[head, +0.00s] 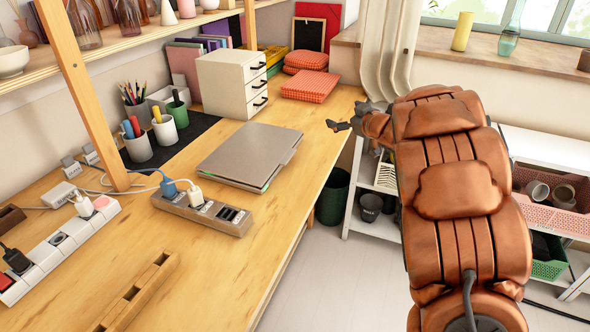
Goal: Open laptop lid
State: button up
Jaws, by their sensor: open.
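A flat grey, closed slab (250,155) lies on the wooden desk. It is the only laptop-like thing in view, but its layered edge with a little green also looks like a folder, so I cannot tell for sure. My gripper (338,126) is at the desk's right edge, to the right of the slab and apart from it. It is open and holds nothing that I can see. My copper-coloured arm hides part of the gripper and the area behind it.
A power strip block (203,213) with plugs stands just in front of the slab. A white drawer unit (232,82) and red cushions (309,86) are behind it. Pen cups (137,146) stand left. A shelf post (82,95) rises at left. Bare desk (225,270) lies in front.

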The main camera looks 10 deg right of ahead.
aim_at(291, 157)
jog(key=a+f+y, duration=0.1)
jog(key=f, duration=0.1)
jog(key=a+f+n+y+b, duration=0.1)
jog(key=f+y, duration=0.1)
jog(key=a+f+n+g+y+b, duration=0.1)
jog(key=f, duration=0.1)
jog(key=shift+s+a+f, duration=0.2)
jog(key=shift+s+a, duration=0.05)
jog(key=shift+a, duration=0.1)
jog(key=s+a+f+g+y+b, duration=0.1)
jog(key=y, duration=0.1)
jog(key=s+a+f+n+g+y+b, duration=0.1)
jog(key=s+a+f+y, duration=0.1)
jog(key=s+a+f+n+g+y, duration=0.1)
jog(key=f+y, duration=0.1)
jog(key=shift+s+a+f+b, duration=0.15)
jog(key=shift+s+a+b, duration=0.1)
jog(key=shift+s+b, duration=0.15)
jog(key=shift+s+a+f+n+y, duration=0.1)
jog(key=shift+s+a+n+y, duration=0.1)
jog(key=shift+n+y, duration=0.1)
jog(key=shift+a+f+g, duration=0.1)
jog(key=shift+a+g, duration=0.1)
jog(key=shift+g, duration=0.1)
jog(key=shift+w+a, duration=0.15)
jog(key=shift+a, duration=0.2)
jog(key=shift+b+x, duration=0.35)
jog(key=shift+x, duration=3)
jog(key=shift+c, duration=0.3)
